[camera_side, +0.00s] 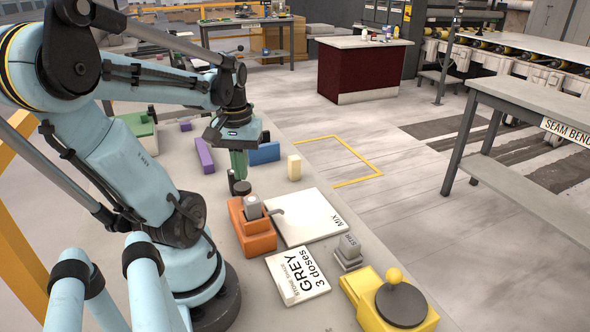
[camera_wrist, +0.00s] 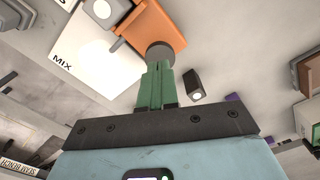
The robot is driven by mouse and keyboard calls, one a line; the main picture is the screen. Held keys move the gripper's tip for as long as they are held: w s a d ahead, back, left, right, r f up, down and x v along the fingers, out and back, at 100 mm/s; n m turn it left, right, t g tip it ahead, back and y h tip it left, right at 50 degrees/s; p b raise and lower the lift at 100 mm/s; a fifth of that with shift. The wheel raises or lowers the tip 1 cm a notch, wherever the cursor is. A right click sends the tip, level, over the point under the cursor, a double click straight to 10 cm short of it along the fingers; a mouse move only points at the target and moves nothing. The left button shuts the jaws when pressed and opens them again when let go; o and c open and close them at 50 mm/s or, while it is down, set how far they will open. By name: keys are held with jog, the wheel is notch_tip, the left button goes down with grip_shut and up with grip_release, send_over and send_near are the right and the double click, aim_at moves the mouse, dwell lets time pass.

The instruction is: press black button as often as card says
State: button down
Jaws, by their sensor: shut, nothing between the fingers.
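An orange dispenser (camera_side: 252,232) stands on the slab with a round black button (camera_side: 241,188) on its far end and a grey cap (camera_side: 253,205) nearer. My gripper (camera_side: 239,176) points down with its green fingers shut and empty, right above the black button. In the wrist view the fingertips (camera_wrist: 158,66) overlap the dark button (camera_wrist: 160,52); I cannot tell whether they touch it. A white card (camera_side: 298,274) lies flat in front of the dispenser and reads "GREY 3 doses" under a smaller line. A white plate marked MIX (camera_side: 305,216) lies right of the dispenser.
A grey block marked STIR (camera_side: 348,253) and a yellow device (camera_side: 363,300) with a dark disc and yellow knob stand at the near right. Blue (camera_side: 265,153), cream (camera_side: 294,168) and purple (camera_side: 204,156) blocks stand beyond the gripper. A green box (camera_side: 142,132) is farther back.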

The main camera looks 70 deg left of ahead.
notch_tip(320, 180, up, 6)
jog(key=shift+f, duration=0.15)
dwell(0.4)
jog(key=w+d+f+m+t, duration=0.1)
jog(key=w+d+m+t, duration=0.2)
jog(key=w+d+m, duration=0.3)
jog(key=w+d+f+m+t, duration=0.2)
jog(key=w+d+m+t, duration=0.2)
jog(key=d, duration=0.8)
jog(key=w+m, duration=0.2)
jog(key=w, duration=0.2)
jog(key=shift+w+d+f, duration=0.2)
jog(key=shift+d+f, duration=0.1)
jog(key=shift+d, duration=0.05)
